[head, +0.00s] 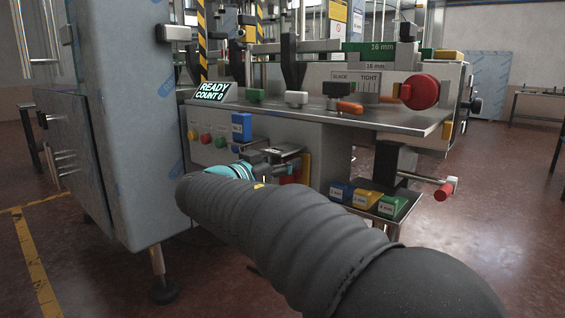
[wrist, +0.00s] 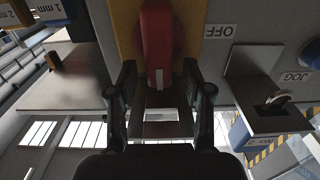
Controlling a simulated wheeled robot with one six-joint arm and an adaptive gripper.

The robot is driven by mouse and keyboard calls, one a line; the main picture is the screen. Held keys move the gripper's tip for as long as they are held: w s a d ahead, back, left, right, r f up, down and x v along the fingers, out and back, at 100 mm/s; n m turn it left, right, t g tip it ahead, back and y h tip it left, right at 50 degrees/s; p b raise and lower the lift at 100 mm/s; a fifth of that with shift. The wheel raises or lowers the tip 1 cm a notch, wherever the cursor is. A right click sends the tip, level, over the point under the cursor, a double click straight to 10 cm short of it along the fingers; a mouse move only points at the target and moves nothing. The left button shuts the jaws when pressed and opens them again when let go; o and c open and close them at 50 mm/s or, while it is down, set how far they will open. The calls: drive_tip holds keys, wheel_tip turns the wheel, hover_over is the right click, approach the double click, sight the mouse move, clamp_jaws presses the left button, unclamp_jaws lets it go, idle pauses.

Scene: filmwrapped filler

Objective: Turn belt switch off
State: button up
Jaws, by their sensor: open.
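The belt switch is a red handle (wrist: 157,40) on a yellow plate (wrist: 124,28), with an OFF label (wrist: 218,31) to the right of it in the wrist view. My gripper (wrist: 158,78) is open. Its two dark fingers stand on either side of the handle's lower end, with gaps visible on both sides; I cannot tell how deep the handle sits between them. In the head view my arm hides most of the switch; part of the yellow plate (head: 306,166) shows beyond my gripper (head: 278,157).
A JOG label (wrist: 295,77) and a metal bracket sit right of the switch in the wrist view. A blue block (head: 241,127) and coloured buttons (head: 206,139) are on the panel. A shelf with blue, yellow and green blocks (head: 392,205) stands to the right.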

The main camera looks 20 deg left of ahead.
clamp_jaws()
drive_tip(key=shift+a+n, duration=0.1)
drive_tip(key=shift+n, duration=0.2)
drive_tip(key=n, duration=0.2)
drive_tip(key=n+b, duration=0.1)
drive_tip(key=shift+w+a+f+n, duration=0.15)
drive_tip(key=shift+w+a+n, duration=0.05)
drive_tip(key=shift+a+n, duration=0.2)
drive_tip(key=shift+w+a+f+n+p, duration=0.1)
drive_tip(key=shift+a+f+n+p, duration=0.25)
drive_tip(key=shift+n, duration=1.9)
drive_tip(key=shift+w+a+f+n+p, duration=0.2)
drive_tip(key=shift+f+n+p, duration=0.35)
drive_tip(key=shift+n, duration=1.65)
drive_tip(key=shift+w+a+f+n+p, duration=0.1)
drive_tip(key=shift+a+f+n+p, duration=0.35)
drive_tip(key=shift+n, duration=1.8)
drive_tip(key=shift+d+r, duration=0.1)
drive_tip(key=shift+d, duration=0.1)
